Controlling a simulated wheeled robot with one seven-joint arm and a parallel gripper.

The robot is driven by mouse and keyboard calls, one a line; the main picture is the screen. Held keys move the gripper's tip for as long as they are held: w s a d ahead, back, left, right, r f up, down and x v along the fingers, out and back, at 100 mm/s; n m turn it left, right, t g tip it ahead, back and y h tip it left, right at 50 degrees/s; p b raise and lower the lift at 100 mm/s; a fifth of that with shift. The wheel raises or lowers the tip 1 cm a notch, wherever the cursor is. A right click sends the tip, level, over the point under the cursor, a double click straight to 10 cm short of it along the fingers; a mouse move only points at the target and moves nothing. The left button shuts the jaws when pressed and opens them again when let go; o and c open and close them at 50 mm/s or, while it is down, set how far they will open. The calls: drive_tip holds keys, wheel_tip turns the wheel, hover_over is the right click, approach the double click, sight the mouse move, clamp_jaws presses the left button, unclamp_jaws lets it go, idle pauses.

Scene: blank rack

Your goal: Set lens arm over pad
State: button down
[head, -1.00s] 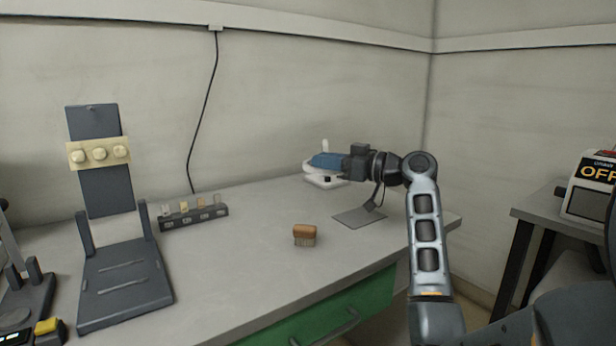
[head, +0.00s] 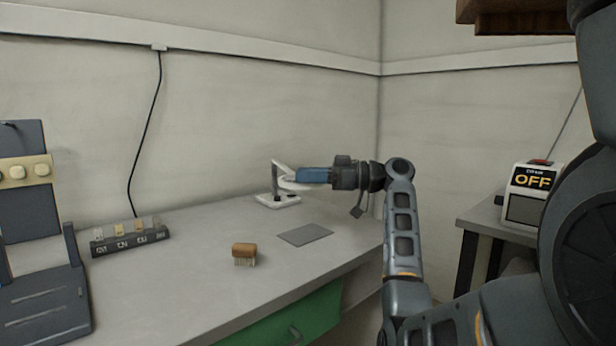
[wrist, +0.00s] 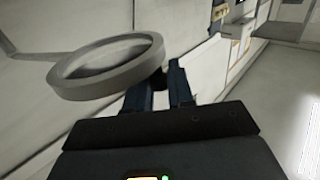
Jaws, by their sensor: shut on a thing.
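The lens stand's white base (head: 278,200) sits at the back of the bench, with a white lens arm (head: 281,166) above it. The lens ring (wrist: 75,88) is a pale ring at the fingers in the wrist view. My gripper (head: 308,175) has blue fingers closed on the lens arm at its ring end, partly hiding it. The fingers also show in the wrist view (wrist: 164,88). The grey pad (head: 305,235) lies flat on the bench, in front of the base and below my gripper. I cannot tell whether the ring is directly above it.
A brown brush (head: 244,252) stands left of the pad. A small rack with several slots (head: 130,237) and a dark stand (head: 40,305) are further left. A side table (head: 500,222) at right bears an OFF sign box (head: 524,208).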

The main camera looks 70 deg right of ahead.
drive_tip(key=c, duration=1)
unclamp_jaws()
drive_tip(key=shift+c, duration=0.2)
drive_tip(key=v, duration=0.7)
drive_tip(key=shift+s+p, duration=0.3)
drive_tip(key=shift+s, duration=0.1)
